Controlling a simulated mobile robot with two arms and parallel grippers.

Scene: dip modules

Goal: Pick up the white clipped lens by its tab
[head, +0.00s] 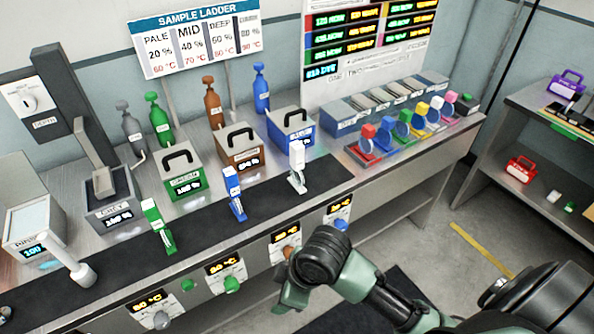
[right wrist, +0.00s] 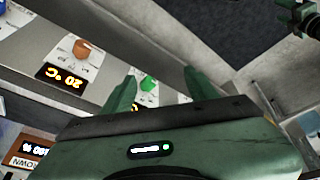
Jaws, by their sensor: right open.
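A row of coloured tabs with round lenses stands in a rack (head: 400,150) at the right end of the bench. My right gripper (head: 288,292) is in front of the bench, low and well to the left of the rack. In the right wrist view my right gripper (right wrist: 160,90) is open, with nothing between its fingers. The white-tabbed lens is not seen there.
A white clip-like piece (head: 297,168), a blue one (head: 234,193) and a green one (head: 158,228) stand along the dark strip. Handled boxes (head: 245,157) stand behind them. Knobs and temperature displays line the bench front. A shelf (head: 540,130) stands at the far right.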

